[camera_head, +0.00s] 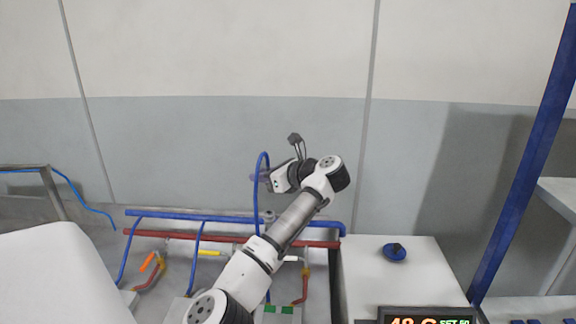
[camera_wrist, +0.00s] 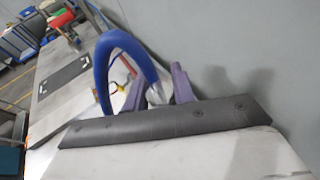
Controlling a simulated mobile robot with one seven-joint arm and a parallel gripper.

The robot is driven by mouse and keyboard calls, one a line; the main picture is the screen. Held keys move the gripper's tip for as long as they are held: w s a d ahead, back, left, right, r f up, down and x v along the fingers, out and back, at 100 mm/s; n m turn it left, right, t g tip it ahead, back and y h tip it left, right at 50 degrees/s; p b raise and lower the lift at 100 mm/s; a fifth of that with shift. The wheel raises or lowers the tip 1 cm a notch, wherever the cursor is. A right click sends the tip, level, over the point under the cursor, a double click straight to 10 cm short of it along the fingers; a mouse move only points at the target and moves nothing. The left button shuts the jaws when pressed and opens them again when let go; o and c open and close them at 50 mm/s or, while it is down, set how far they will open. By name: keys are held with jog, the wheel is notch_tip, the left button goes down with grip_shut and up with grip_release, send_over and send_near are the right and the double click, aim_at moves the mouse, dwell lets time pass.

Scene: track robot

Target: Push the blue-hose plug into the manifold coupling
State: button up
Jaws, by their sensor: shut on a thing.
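The blue hose (camera_head: 256,200) rises in a tall loop beside my gripper (camera_head: 259,177) in the head view. In the wrist view the blue hose (camera_wrist: 118,42) arches up and bends down to a grey metal plug (camera_wrist: 155,96). The plug sits between the two purple fingers of my gripper (camera_wrist: 158,92), which is shut on it. In the head view the plug is too small to make out. The manifold's blue pipe (camera_head: 175,214) and red pipe (camera_head: 190,236) run low along the wall, below my gripper. I cannot pick out the manifold coupling for certain.
Other blue hoses (camera_head: 197,255) hang from the blue pipe. A white cabinet (camera_head: 425,280) at right carries a blue round knob (camera_head: 394,252), with a digital display (camera_head: 428,319) in front. A blue post (camera_head: 525,160) stands farther right. The wall (camera_head: 230,125) behind is bare.

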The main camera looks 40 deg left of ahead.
jog(key=shift+s+a, duration=0.1)
jog(key=shift+s, duration=0.05)
jog(key=shift+p, duration=0.3)
notch_tip(320, 180, down, 6)
jog(key=b, duration=0.2)
dwell(0.6)
jog(key=shift+p, duration=0.75)
dwell(1.5)
jog(key=shift+f+b, duration=0.4)
jog(key=shift+f, duration=1.25)
jog(key=o, duration=1.1)
jog(key=shift+r, duration=0.1)
